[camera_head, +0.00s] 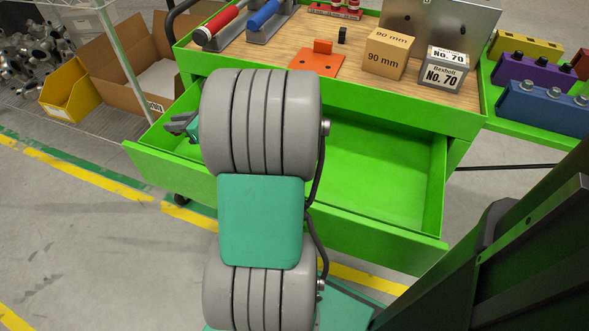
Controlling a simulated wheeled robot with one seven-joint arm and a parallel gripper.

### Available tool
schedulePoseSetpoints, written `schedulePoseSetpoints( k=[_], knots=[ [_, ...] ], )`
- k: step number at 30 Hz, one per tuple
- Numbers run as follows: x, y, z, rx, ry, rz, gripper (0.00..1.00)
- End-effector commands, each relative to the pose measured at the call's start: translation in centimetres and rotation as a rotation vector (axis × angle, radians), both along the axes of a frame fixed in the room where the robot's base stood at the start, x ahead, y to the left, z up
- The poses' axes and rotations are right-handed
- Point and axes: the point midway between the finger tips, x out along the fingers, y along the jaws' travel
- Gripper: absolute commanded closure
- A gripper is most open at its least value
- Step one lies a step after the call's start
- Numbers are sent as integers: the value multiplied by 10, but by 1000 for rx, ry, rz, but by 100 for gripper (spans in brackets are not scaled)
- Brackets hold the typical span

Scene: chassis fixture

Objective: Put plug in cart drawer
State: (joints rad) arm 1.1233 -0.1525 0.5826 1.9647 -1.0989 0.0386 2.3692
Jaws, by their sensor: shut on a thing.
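The green cart drawer (372,180) is pulled out below the cart's worktop, and the part of its floor that shows on the right is bare. My gripper (176,126) shows only in part at the left of my grey arm, over the left end of the open drawer. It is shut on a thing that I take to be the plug. My arm and the fingers hide the held thing, so its shape cannot be made out. My arm also covers the middle of the drawer. I cannot tell the gripper's height above the drawer floor.
The cart's wooden top (262,62) holds a small black block (342,35), an orange plate (316,63), a 90 mm box (388,52), a No. 70 box (443,70) and red and blue handled tools. Coloured blocks stand at the right. A yellow bin (70,92) stands left.

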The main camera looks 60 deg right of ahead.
Motion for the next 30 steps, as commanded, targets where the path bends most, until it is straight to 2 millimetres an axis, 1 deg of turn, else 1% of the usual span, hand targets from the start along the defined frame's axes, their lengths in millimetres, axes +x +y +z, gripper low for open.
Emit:
schedulePoseSetpoints(
  k=[1,3,5,10,14,18,20,30],
  knots=[
    [-2,-3,-5,-2,-1,-2,100],
    [-2,-4,-4,-2,-1,-2,100],
    [-2,-3,-9,-1,-1,-2,100],
    [-2,-3,-45,2,-1,-2,100],
    [-2,-3,-65,1,-1,-1,100],
    [-2,-3,-94,0,-1,-2,100],
    [-2,-3,-103,0,-1,-2,100],
    [-2,-3,-104,-1,-1,-2,100]
  ],
)
